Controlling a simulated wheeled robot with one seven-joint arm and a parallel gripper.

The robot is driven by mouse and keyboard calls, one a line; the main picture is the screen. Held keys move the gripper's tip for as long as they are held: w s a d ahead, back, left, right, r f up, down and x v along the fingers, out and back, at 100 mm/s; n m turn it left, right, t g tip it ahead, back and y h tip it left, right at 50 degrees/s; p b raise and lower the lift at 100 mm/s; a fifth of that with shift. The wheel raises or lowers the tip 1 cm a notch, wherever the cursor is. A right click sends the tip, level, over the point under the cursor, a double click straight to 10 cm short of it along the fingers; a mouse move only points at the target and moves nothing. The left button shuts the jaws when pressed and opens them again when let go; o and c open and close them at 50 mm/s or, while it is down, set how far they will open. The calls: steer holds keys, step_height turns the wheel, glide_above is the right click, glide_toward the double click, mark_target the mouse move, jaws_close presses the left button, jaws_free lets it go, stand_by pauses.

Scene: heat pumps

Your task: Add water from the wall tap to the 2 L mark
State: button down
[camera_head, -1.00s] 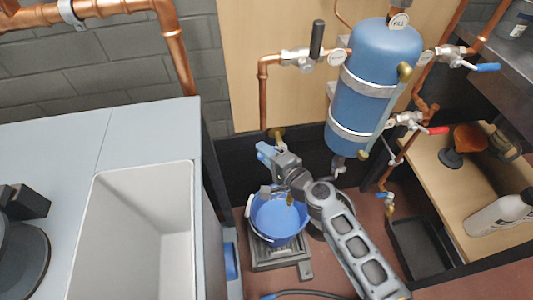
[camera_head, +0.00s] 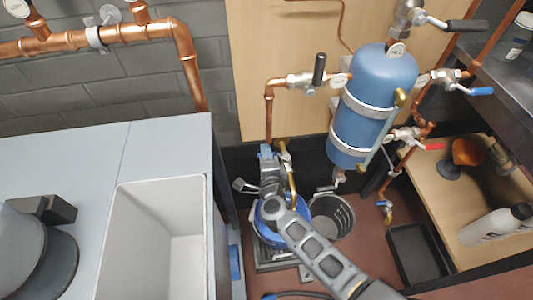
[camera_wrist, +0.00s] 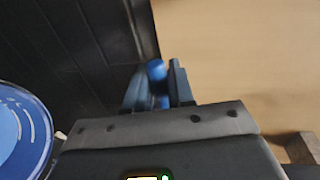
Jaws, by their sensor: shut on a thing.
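The wall tap (camera_head: 282,146) is brass, low on the dark wall panel, with its spout bending down above the blue bucket (camera_head: 268,236). The bucket stands on a grey platform on the floor, partly hidden by my arm. In the wrist view the bucket (camera_wrist: 14,140) shows at the left edge, with pale curved lines inside; I cannot read a water level. My gripper (camera_head: 266,153) is at the tap. In the wrist view my gripper (camera_wrist: 158,92) is shut on a blue rounded handle (camera_wrist: 156,70), which appears to be the tap's.
A grey perforated bin (camera_head: 345,222) stands right of the bucket. A blue tank (camera_head: 372,105) with pipes and valves hangs above. A pale cabinet with an open basin (camera_head: 112,240) is at left. A wooden shelf (camera_head: 440,195) and black tray are at right.

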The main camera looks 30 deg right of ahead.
stand_by(0.3)
steer(key=c, duration=1.1)
jaws_free()
steer(key=shift+p+v, duration=0.85)
steer(key=shift+v, duration=3)
steer(key=shift+s, duration=0.1)
